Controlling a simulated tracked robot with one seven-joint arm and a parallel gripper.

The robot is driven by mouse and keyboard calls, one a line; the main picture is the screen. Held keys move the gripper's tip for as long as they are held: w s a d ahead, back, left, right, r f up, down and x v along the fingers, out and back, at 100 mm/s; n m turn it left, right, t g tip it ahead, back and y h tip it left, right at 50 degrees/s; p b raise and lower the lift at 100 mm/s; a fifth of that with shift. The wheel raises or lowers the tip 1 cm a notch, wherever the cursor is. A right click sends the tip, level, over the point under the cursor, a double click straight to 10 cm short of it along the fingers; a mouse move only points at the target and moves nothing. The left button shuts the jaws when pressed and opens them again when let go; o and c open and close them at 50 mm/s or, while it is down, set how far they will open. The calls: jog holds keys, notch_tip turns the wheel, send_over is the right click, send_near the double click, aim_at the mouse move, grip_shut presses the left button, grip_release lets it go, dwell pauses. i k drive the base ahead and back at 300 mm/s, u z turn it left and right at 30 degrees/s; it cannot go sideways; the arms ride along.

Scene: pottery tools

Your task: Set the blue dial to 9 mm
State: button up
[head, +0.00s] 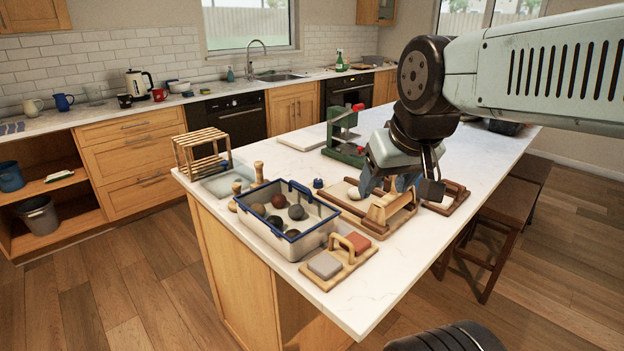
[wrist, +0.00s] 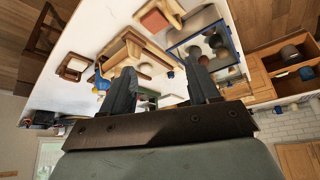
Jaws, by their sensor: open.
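My gripper (head: 386,186) is open and empty above the island, over the far side of the wooden tool with a raised crosspiece (head: 385,208). Its two fingers stand wide apart in the wrist view (wrist: 162,76). A small blue knob-like piece (head: 318,183) stands on the worktop behind the bin, left of my gripper and apart from it. Another blue piece (wrist: 102,82) shows beyond the wooden tool in the wrist view, left of my left finger. I cannot tell which is the dial, and no scale or reading is legible.
A blue-rimmed bin (head: 290,238) with several balls stands at the front left. A board with two blocks (head: 338,262) lies before it. A green press (head: 345,135) stands behind my gripper. A wooden frame (head: 445,197) lies to the right. The front right worktop is clear.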

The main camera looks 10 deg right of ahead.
aim_at(318, 182)
jog(key=k, duration=1.3)
jog(key=z, duration=0.7)
jog(key=i, duration=1.6)
jog(key=u, duration=0.6)
